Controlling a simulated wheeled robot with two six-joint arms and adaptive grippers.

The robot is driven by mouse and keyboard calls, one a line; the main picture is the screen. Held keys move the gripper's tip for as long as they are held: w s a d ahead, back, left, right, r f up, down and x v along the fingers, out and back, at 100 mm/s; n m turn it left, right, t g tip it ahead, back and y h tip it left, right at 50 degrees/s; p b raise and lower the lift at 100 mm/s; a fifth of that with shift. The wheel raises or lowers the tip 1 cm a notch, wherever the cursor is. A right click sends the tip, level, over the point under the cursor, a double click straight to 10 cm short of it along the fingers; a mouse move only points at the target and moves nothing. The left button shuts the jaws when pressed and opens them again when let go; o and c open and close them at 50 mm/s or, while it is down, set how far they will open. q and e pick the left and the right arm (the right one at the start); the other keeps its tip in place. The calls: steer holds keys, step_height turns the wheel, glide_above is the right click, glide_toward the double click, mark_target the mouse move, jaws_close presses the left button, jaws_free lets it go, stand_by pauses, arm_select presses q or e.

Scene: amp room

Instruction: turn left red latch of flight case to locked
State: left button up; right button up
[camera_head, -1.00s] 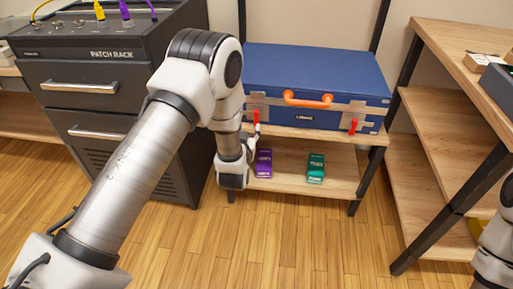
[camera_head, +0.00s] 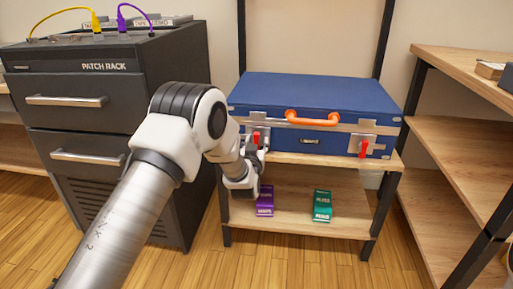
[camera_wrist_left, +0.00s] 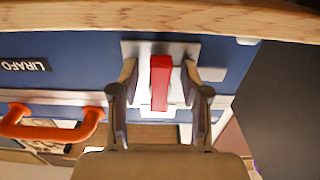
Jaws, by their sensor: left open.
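The blue flight case (camera_head: 315,92) lies shut on the upper shelf, with an orange handle (camera_head: 312,119) on its front. Its left red latch (camera_head: 256,138) is at my left gripper (camera_head: 259,150). In the left wrist view the red latch lever (camera_wrist_left: 160,83) stands lengthwise on a metal plate (camera_wrist_left: 132,50). My left gripper (camera_wrist_left: 160,92) is open, with one finger on each side of the lever and visible gaps between. The right red latch (camera_head: 363,148) hangs upright on the case's right side. My right gripper is out of view.
A purple box (camera_head: 265,201) and a green box (camera_head: 322,206) lie on the lower shelf (camera_head: 290,222). The dark patch rack (camera_head: 100,135) stands at the left and a wooden shelf unit (camera_head: 465,170) at the right. Floor is clear in front.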

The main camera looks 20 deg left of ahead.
arm_select(q)
jaws_close()
